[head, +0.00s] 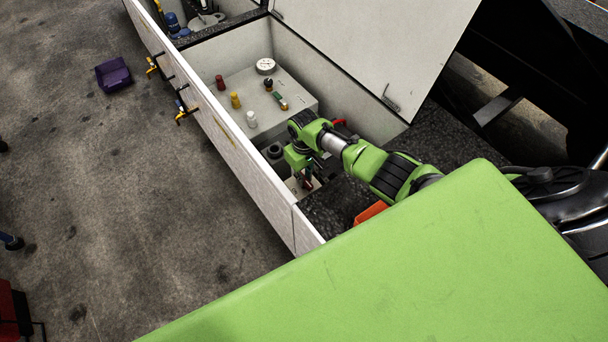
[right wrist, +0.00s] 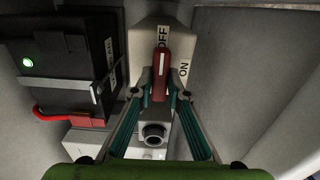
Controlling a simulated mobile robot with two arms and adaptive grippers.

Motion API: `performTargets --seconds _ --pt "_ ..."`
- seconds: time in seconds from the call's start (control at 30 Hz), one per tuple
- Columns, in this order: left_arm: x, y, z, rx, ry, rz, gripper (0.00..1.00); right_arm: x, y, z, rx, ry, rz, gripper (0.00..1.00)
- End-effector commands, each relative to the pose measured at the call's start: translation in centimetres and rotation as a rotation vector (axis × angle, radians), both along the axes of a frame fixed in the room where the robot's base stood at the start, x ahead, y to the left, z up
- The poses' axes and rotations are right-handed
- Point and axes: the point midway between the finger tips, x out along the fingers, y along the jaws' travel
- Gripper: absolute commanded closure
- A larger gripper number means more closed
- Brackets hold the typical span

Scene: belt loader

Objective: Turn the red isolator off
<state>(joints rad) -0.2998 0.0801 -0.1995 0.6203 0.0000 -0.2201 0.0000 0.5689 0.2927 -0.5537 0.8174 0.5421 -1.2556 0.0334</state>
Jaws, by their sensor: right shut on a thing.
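The red isolator handle (right wrist: 161,68) shows in the right wrist view on a pale box (right wrist: 138,42). It stands upright in the picture, its white-marked top end at the OFF label (right wrist: 163,36). The ON label (right wrist: 184,74) is to its right. My right gripper (right wrist: 160,88) is shut on the handle, one teal finger on each side. In the head view my right gripper (head: 305,180) reaches down into the near end of the open white compartment, and the handle is mostly hidden there. My left gripper is not in view.
A black box with a green light (right wrist: 28,62) and a red cable (right wrist: 60,114) is left of the isolator. In the head view a grey block (head: 262,100) carries several coloured knobs and a gauge. The raised lid (head: 385,45) and compartment walls bound the space.

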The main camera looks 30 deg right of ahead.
Motion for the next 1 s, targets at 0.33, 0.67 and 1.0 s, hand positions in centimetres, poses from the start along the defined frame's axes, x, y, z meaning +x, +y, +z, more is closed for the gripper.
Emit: performTargets --seconds 0.33,0.67,1.0 --pt "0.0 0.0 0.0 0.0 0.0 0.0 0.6 0.1 0.0 0.1 -0.002 -0.002 0.012 1.0" --pt "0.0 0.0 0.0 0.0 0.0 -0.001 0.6 0.1 0.0 0.1 -0.001 -0.002 0.009 0.68" --pt "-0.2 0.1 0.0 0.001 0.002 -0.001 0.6 0.1 0.0 1.2 0.0 -0.003 0.008 0.68"
